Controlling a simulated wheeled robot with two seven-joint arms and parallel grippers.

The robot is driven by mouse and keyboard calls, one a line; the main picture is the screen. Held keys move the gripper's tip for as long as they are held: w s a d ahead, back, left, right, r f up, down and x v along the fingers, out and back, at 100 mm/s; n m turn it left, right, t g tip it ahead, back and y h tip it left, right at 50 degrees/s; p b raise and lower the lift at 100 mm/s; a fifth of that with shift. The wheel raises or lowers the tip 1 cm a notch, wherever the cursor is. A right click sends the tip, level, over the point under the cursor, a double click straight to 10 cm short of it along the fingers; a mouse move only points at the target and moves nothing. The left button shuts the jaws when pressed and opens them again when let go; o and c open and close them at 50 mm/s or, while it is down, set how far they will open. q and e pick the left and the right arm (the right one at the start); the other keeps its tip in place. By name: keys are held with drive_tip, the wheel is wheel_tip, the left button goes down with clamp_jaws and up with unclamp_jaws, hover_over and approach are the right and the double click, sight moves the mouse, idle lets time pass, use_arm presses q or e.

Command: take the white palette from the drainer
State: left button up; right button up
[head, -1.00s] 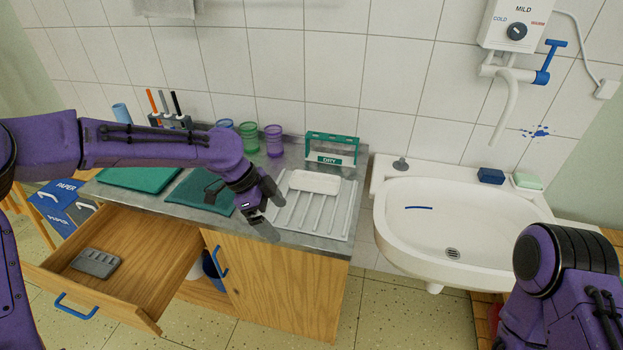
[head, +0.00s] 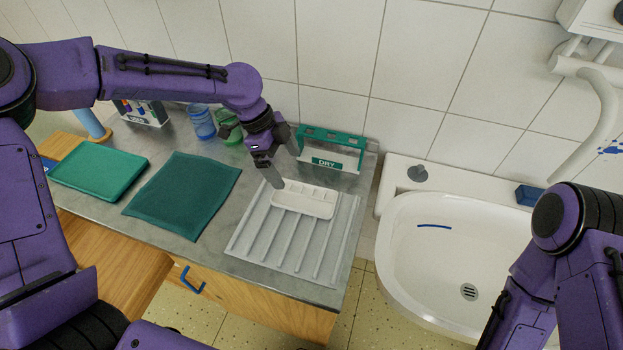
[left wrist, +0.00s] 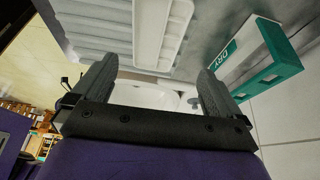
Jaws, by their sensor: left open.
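The white palette (head: 304,199) lies flat on the back part of the grey ribbed drainer (head: 262,240), with small wells along it. My left gripper (head: 283,168) is open and empty at the palette's back left end, one fingertip close to its edge; I cannot tell if they touch. In the left wrist view the palette (left wrist: 161,32) shows beyond and between the two spread fingers (left wrist: 157,84), with the drainer (left wrist: 92,30) beside it. My right arm comes in at the right of the head view; its gripper is out of frame.
A green and white DRY rack (head: 330,150) stands just behind the drainer. A green cloth (head: 185,195) and green tray (head: 98,174) lie to the left, with cups (head: 202,122) behind. The sink (head: 400,262) is to the right.

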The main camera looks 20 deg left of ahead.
sight(305, 199)
use_arm(q)
drive_tip(key=f, duration=0.1)
drive_tip(key=s+d+f, duration=0.1)
drive_tip(key=f, duration=0.1)
drive_tip(key=shift+s+d+f, duration=0.15)
drive_tip(key=shift+s+d, duration=0.05)
drive_tip(key=shift+d, duration=0.05)
drive_tip(key=shift+s+d+f+p, duration=0.15)
drive_tip(key=shift+s+f+p, duration=0.05)
drive_tip(key=shift+f+p, duration=0.1)
drive_tip(key=f, duration=0.1)
drive_tip(key=w+d+f+p, duration=0.1)
drive_tip(key=f, duration=0.1)
drive_tip(key=d+f, duration=0.1)
drive_tip(key=f, duration=0.1)
drive_tip(key=shift+w+p, duration=0.15)
drive_tip(key=shift+p, duration=0.15)
drive_tip(key=shift+f, duration=0.15)
drive_tip(key=shift+s, duration=0.25)
drive_tip(key=shift+c, duration=0.3)
use_arm(e)
drive_tip(key=shift+s+r, duration=0.2)
drive_tip(key=shift+r, duration=0.4)
drive_tip(key=shift+s+r, duration=0.2)
drive_tip(key=shift+r, duration=0.4)
use_arm(q)
drive_tip(key=shift+w, duration=0.1)
drive_tip(key=c, duration=0.8)
